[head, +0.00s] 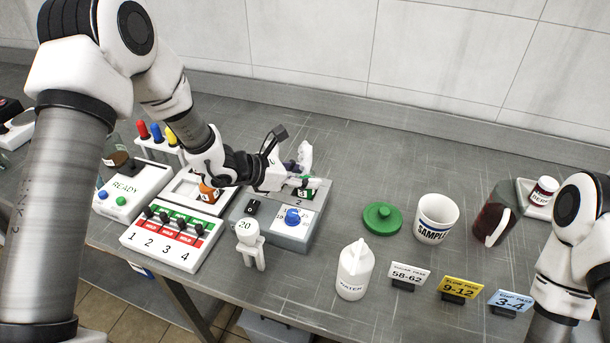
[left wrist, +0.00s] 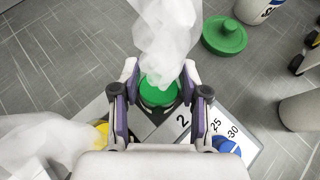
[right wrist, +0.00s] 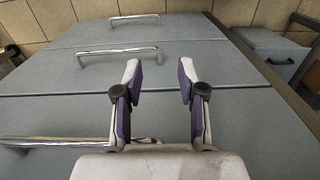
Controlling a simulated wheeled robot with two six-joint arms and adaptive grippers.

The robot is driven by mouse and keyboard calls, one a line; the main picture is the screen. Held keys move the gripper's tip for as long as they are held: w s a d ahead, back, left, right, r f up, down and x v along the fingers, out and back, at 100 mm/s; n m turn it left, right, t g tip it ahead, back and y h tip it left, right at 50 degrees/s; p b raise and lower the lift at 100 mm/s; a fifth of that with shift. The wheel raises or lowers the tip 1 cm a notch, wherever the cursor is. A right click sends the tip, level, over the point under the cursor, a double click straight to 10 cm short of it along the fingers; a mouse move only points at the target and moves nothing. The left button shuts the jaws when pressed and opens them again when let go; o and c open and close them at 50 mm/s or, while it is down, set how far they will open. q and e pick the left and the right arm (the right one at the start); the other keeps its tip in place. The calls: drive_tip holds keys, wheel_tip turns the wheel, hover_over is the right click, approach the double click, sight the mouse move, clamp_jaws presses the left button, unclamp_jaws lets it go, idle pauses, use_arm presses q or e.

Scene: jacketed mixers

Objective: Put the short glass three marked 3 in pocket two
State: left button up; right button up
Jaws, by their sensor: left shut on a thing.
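My left gripper (head: 300,183) is over the back right of the grey mixer block (head: 272,232). In the left wrist view my left gripper (left wrist: 160,85) is shut on a green, round-topped thing (left wrist: 158,94), seemingly the short glass. Its mark cannot be read. It sits beside a printed 2 (left wrist: 182,120), at or just above pocket two; whether it is fully seated is hidden. White vapour (left wrist: 165,35) covers part of it. A yellow-topped thing (left wrist: 101,132) shows to the left. My right gripper (right wrist: 160,80) is open and empty, facing drawers.
The block has a blue knob (head: 293,215) and black switch (head: 252,207). A switch panel (head: 172,240) and an orange jar (head: 207,190) stand left. A green lid (head: 382,218), a sample cup (head: 436,218) and a white jug (head: 355,270) stand right.

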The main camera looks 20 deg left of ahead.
use_arm(q)
drive_tip(key=shift+f, duration=0.4)
drive_tip(key=o, duration=1.8)
drive_tip(key=shift+r, duration=0.1)
drive_tip(key=shift+r+p, duration=1.05)
drive_tip(key=shift+r, duration=1.9)
